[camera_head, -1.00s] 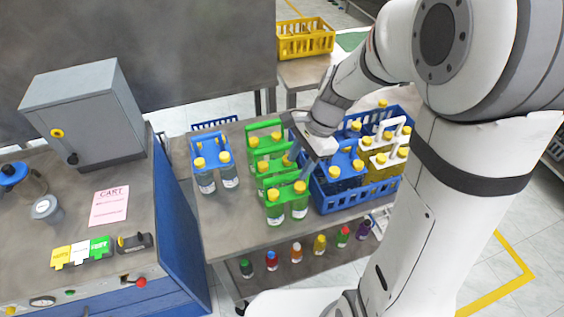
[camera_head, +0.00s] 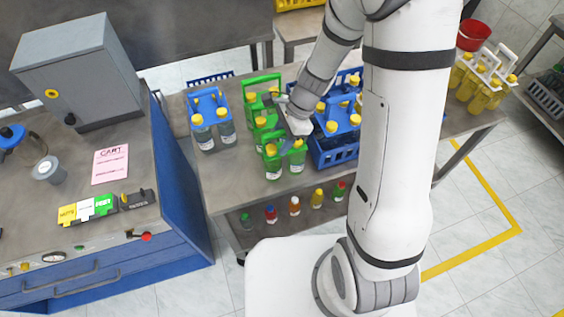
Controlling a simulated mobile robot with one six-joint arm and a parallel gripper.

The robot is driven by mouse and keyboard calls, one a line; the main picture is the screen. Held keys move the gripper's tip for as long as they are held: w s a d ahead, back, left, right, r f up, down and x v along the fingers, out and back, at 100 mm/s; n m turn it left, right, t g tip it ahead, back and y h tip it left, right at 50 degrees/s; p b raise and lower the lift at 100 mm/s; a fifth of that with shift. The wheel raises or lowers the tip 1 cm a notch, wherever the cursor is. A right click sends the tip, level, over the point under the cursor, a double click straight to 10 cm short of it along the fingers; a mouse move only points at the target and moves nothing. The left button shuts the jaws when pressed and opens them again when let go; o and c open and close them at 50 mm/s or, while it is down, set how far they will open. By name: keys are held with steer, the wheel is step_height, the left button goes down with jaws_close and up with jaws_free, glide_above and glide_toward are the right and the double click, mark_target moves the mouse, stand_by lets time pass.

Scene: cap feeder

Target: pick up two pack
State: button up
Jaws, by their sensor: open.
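Green two-packs of clear bottles with yellow caps stand on the table: a front one (camera_head: 273,167), a middle one (camera_head: 259,126) and a back one (camera_head: 252,100). A blue two-pack (camera_head: 212,125) stands upright to their left. My gripper (camera_head: 296,143) is open and points down over the front green pack, close to its handle. The gripper hides part of that handle, and I cannot tell whether the fingers touch it. A blue two-pack (camera_head: 341,119) sits in the blue crate (camera_head: 336,158) to the right.
My arm covers the crate's right side. White-handled packs with yellow bottles (camera_head: 484,86) and a red bucket (camera_head: 473,36) stand at the right. Several small bottles (camera_head: 294,206) stand on the lower shelf. A control bench with a grey box (camera_head: 75,80) is at the left.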

steer(key=shift+f, duration=0.2)
stand_by(0.5)
steer(key=shift+c, duration=0.3)
jaws_close()
stand_by(0.4)
